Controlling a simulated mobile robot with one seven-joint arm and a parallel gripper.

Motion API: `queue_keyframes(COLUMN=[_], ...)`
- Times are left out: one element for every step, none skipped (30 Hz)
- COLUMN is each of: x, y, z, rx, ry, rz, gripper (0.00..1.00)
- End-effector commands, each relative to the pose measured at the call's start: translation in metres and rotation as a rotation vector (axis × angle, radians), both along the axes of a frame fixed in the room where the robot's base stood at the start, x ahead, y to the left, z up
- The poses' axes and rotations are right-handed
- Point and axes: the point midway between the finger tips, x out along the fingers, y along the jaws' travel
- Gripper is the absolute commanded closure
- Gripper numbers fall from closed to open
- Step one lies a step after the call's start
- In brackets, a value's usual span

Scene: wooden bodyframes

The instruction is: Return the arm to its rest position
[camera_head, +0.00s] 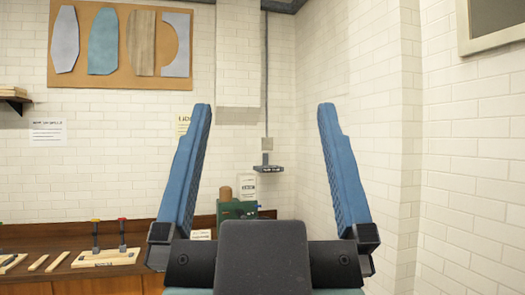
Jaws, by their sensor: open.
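My gripper (264,112) rises large in the lower middle of the head view. Its two long blue fingers stand upright and wide apart, leaning slightly outward at the tool's base. The dark grey gripper body fills the bottom middle and hides part of the bench. The rest of my arm is mostly out of view.
A wooden bench (130,285) runs along the back wall at lower left, with hand tools (120,238) and light wooden pieces (38,263). A green machine (232,209) stands behind the gripper. A board with cut shapes (121,85) hangs above. White brick walls meet at right.

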Motion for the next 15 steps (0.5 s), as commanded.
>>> queue_keyframes(x=[-0.001, -0.001, 0.0, 0.0, 0.0, 0.0, 0.0, 0.001, 0.001, 0.001, 0.001, 0.001, 0.001, 0.001, 0.001], y=[0.0, 0.0, 0.0, 0.0, 0.0, 0.0, 0.0, 0.0, 0.0, 0.0, 0.0, 0.0, 0.001, 0.001, 0.001], z=[0.001, 0.001, 0.0, 0.0, 0.0, 0.0, 0.0, 0.0, -0.001, -0.005, -0.01, -0.017, -0.023, -0.029, -0.038], rx=[0.003, 0.003, 0.003, 0.002, 0.002, 0.001, 0.001, 0.001, 0.001, 0.001, 0.001, 0.001, 0.001, 0.001, 0.001], ry=[-0.003, -0.002, -0.001, 0.0, 0.0, 0.001, 0.001, 0.002, 0.002, 0.003, 0.003, 0.003, 0.003, 0.003, 0.003], rz=[0.002, 0.003, 0.003, 0.002, 0.002, 0.001, 0.001, 0.001, 0.001, 0.001, 0.002, 0.002, 0.004, 0.004, 0.006], gripper=[0.0, 0.0, 0.0, 0.0, 0.0, 0.0, 0.0, 0.0, 0.0, 0.0, 0.0, 0.0, 0.0, 0.0, 0.0])
